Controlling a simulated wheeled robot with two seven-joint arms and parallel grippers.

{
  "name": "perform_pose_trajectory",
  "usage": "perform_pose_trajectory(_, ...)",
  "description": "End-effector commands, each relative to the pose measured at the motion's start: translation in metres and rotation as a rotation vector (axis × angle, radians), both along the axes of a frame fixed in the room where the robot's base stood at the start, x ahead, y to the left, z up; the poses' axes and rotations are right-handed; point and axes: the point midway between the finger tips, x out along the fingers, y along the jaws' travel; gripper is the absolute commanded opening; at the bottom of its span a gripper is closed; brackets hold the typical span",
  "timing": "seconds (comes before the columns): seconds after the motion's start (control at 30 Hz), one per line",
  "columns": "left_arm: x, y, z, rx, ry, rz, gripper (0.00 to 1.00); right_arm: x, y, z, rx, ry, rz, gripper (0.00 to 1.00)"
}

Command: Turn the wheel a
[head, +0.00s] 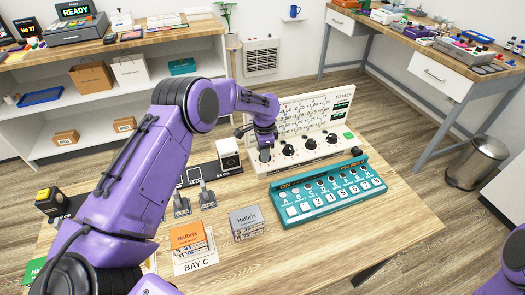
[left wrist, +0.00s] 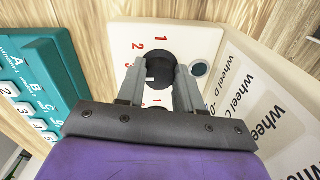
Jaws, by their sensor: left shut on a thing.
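A cream panel (head: 300,161) with a row of black wheels stands on the wooden table, with an upright board of printed figures behind it. My left gripper (head: 265,153) is at the leftmost wheel, reaching down from above. In the left wrist view its two grey fingers are shut on a round black wheel (left wrist: 160,66), one on each side. Red numbers stand around that wheel. Its letter cannot be read. The other wheels (head: 288,149) to its right stand free. My right gripper is not in view.
A teal button box (head: 330,203) stands close in front of the panel. A small white-faced device (head: 229,155) is just left of the panel. A grey card holder (head: 246,222) and an orange one (head: 187,237) are nearer. The table's right front is clear.

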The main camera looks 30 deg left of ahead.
Motion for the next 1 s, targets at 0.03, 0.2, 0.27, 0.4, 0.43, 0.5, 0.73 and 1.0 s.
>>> perform_pose_trajectory(0.03,0.002,-0.004,0.001,-0.007,-0.006,0.001,0.05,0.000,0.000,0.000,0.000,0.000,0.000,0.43)
perform_pose_trajectory(0.2,0.001,-0.003,0.000,-0.006,-0.005,0.002,0.55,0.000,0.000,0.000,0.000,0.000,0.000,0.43)
perform_pose_trajectory(0.27,0.001,-0.002,0.000,-0.006,-0.004,0.002,0.61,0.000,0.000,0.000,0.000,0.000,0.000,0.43)
perform_pose_trajectory(0.4,0.000,0.000,0.000,-0.004,-0.003,0.004,0.61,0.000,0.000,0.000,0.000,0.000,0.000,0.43)
perform_pose_trajectory(0.43,0.000,0.000,0.000,-0.004,-0.002,0.005,0.61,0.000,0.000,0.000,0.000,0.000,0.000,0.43)
perform_pose_trajectory(0.5,0.000,0.000,0.001,-0.003,-0.003,0.005,0.61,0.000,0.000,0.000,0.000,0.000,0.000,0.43)
perform_pose_trajectory(0.73,0.001,0.000,0.036,-0.002,-0.007,0.004,0.61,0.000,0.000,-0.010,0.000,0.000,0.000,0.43)
perform_pose_trajectory(1.0,0.000,-0.002,0.093,-0.003,-0.003,0.004,0.61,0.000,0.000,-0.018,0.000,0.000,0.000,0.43)
